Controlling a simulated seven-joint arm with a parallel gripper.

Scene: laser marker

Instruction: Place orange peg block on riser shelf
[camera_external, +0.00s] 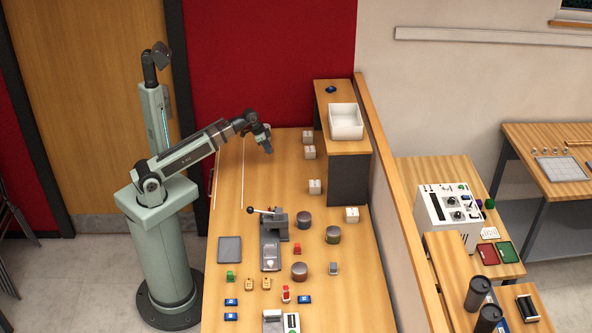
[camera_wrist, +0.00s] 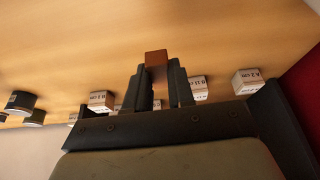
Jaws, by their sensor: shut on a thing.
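My gripper (camera_external: 268,149) is above the far part of the wooden bench, left of the riser shelf (camera_external: 343,147). In the wrist view my gripper (camera_wrist: 157,80) is shut on the orange peg block (camera_wrist: 156,58), which looks brownish orange and sticks out past the fingertips. The lower part of the block is hidden between the fingers. In the external view the block is too small or hidden to make out. The riser shelf has a wooden top and a dark front panel. It stands at the bench's right back side.
On the shelf top are a white bin (camera_external: 346,121) and a small blue item (camera_external: 331,89). Several white labelled blocks (camera_external: 315,187) stand on the bench left of and below the shelf. A lever press (camera_external: 271,237), dark cylinders (camera_external: 304,219) and a grey tray (camera_external: 230,249) are nearer.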

